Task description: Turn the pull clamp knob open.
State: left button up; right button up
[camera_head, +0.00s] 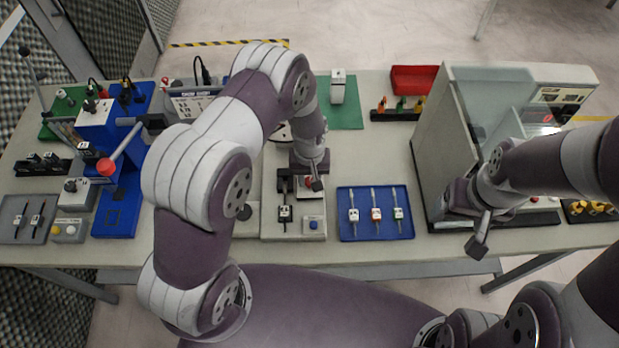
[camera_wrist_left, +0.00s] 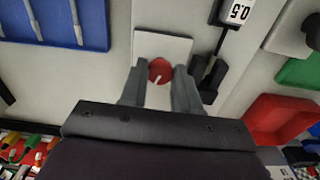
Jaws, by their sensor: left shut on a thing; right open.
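A round red knob (camera_wrist_left: 160,70) with a white pointer line sits on a pale square plate (camera_wrist_left: 162,46) in the left wrist view. My left gripper (camera_wrist_left: 160,88) has its two grey fingers closed around the knob, one on each side. In the head view my left gripper (camera_head: 311,183) points down over a light grey machine base (camera_head: 267,215) at mid-table, and it mostly hides the knob. My right gripper (camera_head: 470,218) is open and empty, in front of the grey walled enclosure at the right.
A blue tray (camera_head: 348,230) with several slim tools lies just right of the machine base. A green mat (camera_head: 345,117) and a red bin (camera_head: 412,78) are farther back. A blue press (camera_head: 118,190) stands left. The grey enclosure (camera_head: 430,140) stands right.

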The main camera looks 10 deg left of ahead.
pick_arm(q)
jog(key=n+b, duration=0.1)
jog(key=n, duration=0.5)
jog(key=shift+w+n+b, duration=0.1)
jog(key=shift+n+b, duration=0.2)
jog(key=shift+b, duration=0.1)
jog(key=n, duration=0.3)
jog(key=shift+b, duration=0.4)
jog(key=shift+r+n, duration=0.1)
jog(key=shift+n, duration=1.6)
jog(key=shift+b, duration=0.3)
jog(key=o, duration=0.9)
jog(key=shift+c, duration=0.2)
jog(key=shift+o, duration=1)
